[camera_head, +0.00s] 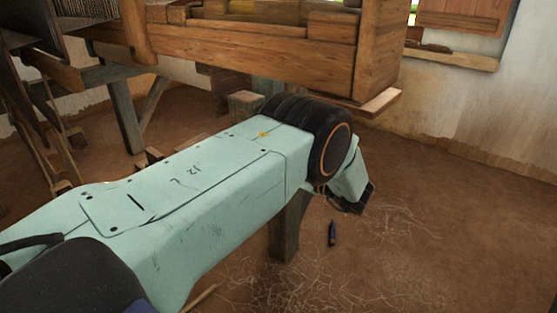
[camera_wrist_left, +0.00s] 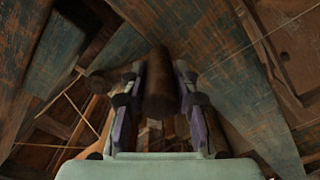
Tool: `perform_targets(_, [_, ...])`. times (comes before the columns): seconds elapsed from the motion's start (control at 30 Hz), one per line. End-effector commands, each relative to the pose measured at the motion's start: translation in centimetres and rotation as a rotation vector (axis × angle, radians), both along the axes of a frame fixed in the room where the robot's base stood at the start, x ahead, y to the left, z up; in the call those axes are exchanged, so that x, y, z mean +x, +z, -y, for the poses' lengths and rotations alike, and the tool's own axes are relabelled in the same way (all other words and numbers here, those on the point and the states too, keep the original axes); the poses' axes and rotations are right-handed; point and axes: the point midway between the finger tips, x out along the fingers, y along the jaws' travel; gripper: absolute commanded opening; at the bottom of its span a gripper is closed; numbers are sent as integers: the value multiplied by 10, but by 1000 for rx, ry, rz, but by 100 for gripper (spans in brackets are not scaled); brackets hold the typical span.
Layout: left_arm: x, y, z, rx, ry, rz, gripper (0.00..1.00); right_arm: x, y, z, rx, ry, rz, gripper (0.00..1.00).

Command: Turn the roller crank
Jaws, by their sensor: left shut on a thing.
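The roller crank's handle (camera_wrist_left: 161,88), a dark brown round wooden grip, stands in the middle of the left wrist view. My left gripper (camera_wrist_left: 158,76) has its two fingers on either side of the handle and is shut on it. The crank's arm is hard to make out among the dark timbers behind. In the head view my mint-green left arm crosses from the lower left toward the loom. The crank and my left fingertips cannot be made out there. My right gripper is in neither view.
The wooden loom frame (camera_head: 255,50) spans the top of the head view, with its posts close to my arm. A small dark object (camera_head: 332,234) lies on the earthen floor (camera_head: 450,230) among pale loose threads. The floor at right is otherwise open up to the wall (camera_head: 500,120).

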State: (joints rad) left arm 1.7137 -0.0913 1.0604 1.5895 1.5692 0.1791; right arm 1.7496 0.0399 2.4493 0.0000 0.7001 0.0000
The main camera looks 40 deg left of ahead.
Motion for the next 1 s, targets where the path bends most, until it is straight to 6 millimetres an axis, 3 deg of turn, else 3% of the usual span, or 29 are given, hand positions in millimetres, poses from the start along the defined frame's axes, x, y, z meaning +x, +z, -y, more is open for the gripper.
perform_targets(0.33, [1,3,0,3,-3,5,0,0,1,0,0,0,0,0])
perform_targets(0.37, [1,3,0,3,-3,5,32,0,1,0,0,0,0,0])
perform_targets(0.6, [2,2,0,1,-3,3,52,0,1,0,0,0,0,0])
perform_targets(1.0, [2,1,8,0,-4,2,53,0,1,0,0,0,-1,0])
